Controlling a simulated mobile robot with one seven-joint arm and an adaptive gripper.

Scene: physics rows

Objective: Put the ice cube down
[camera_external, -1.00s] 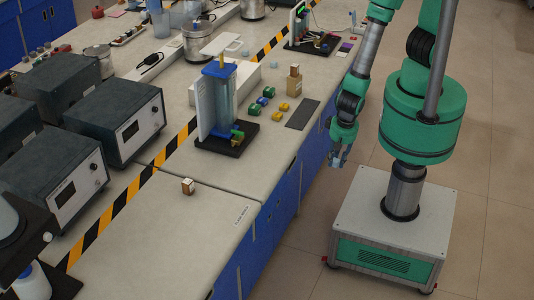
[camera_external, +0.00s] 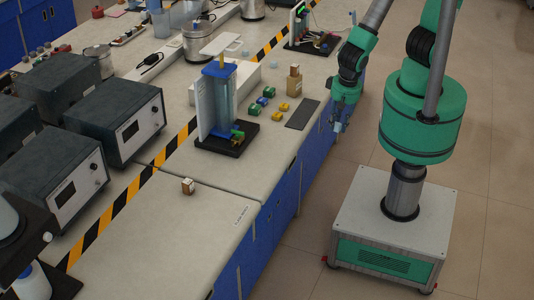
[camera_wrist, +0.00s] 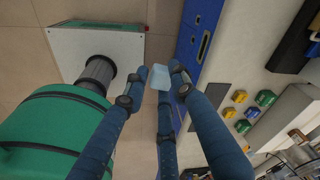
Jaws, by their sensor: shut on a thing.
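The ice cube (camera_wrist: 158,77) is a pale blue, translucent block in the wrist view. My gripper (camera_wrist: 159,73) has blue fingers and is shut on it, with fingertips on both sides. In the external view, my gripper (camera_external: 340,124) hangs beside the bench's right edge, over the gap between the bench and my base. The bench top (camera_external: 240,172) is left of my gripper in that view.
A dark flat mat (camera_external: 302,115) lies near the bench edge, beside green and yellow blocks (camera_external: 282,107). The front bench surface is mostly clear, except for a small box (camera_external: 188,186).

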